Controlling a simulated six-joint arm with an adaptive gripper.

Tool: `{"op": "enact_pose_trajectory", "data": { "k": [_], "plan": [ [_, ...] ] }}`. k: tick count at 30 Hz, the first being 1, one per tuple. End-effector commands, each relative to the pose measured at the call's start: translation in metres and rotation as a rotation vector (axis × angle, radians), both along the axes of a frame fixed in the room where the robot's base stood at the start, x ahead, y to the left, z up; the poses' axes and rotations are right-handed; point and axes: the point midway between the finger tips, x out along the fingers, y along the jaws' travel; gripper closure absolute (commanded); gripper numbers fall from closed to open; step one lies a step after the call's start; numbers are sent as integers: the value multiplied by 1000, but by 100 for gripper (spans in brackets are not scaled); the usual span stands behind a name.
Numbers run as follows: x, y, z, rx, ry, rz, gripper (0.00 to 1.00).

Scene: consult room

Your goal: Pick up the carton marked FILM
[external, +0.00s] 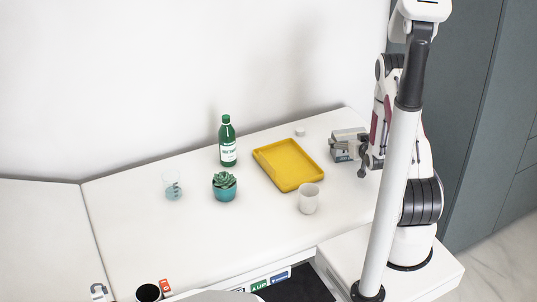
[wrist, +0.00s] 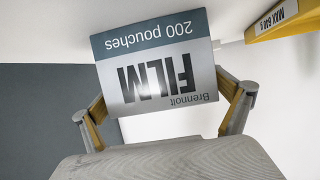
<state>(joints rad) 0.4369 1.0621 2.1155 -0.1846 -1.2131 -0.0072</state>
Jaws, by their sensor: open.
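The carton marked FILM (wrist: 158,75) is grey and white with a blue-grey band. In the wrist view its label is upside down and reads "Brennolt FILM 200 pouches". In the external view the carton (external: 348,144) stands on the white table, right of the yellow tray, partly hidden by my arm. My gripper (wrist: 165,108) is open, with one finger on each side of the carton's near part. I cannot tell whether the fingers touch it. In the external view my gripper (external: 364,161) is at the carton's right side.
A yellow tray (external: 262,160) lies left of the carton; its edge (wrist: 284,20) shows at the wrist view's upper right. A small white object (external: 300,132) sits behind.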

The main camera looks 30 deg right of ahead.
Motion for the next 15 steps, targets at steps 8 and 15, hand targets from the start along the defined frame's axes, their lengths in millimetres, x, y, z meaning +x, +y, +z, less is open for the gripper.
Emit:
{"op": "enact_pose_trajectory", "data": {
  "k": [8,15],
  "plan": [
    [0,0,0,0,0,0,34],
    [1,0,2,-1,-4,0,47]
  ]
}}
